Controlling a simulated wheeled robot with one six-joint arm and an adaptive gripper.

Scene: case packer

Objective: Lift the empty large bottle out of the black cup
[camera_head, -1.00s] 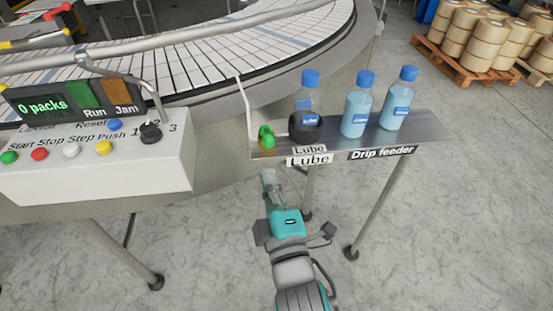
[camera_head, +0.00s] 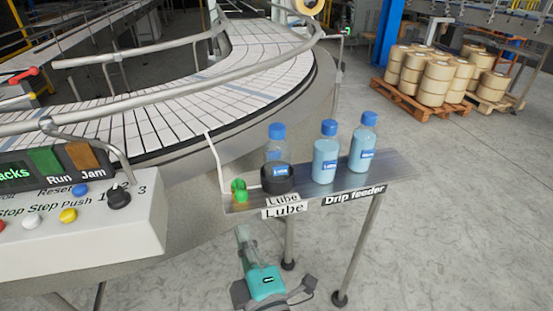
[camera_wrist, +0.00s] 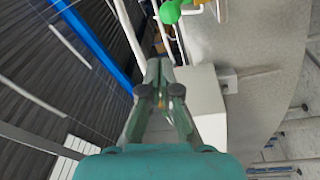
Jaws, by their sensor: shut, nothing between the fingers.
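The large bottle (camera_head: 277,133) with a blue cap stands upright in the black cup (camera_head: 277,178) on the left part of the metal shelf. Its body looks clear and empty, and its lower part is hidden by the cup. My gripper (camera_head: 242,234) is below and in front of the shelf, to the left of the cup, apart from it. In the wrist view my gripper (camera_wrist: 160,68) has its fingertips together with nothing between them. The bottle and the cup are not in the wrist view.
Two blue-filled bottles (camera_head: 325,158) (camera_head: 363,148) stand right of the cup on the shelf (camera_head: 395,170). A green valve (camera_head: 239,190) and a thin pipe (camera_head: 213,160) stand left of it. A control box (camera_head: 120,225) is at left, and the conveyor (camera_head: 190,110) lies behind.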

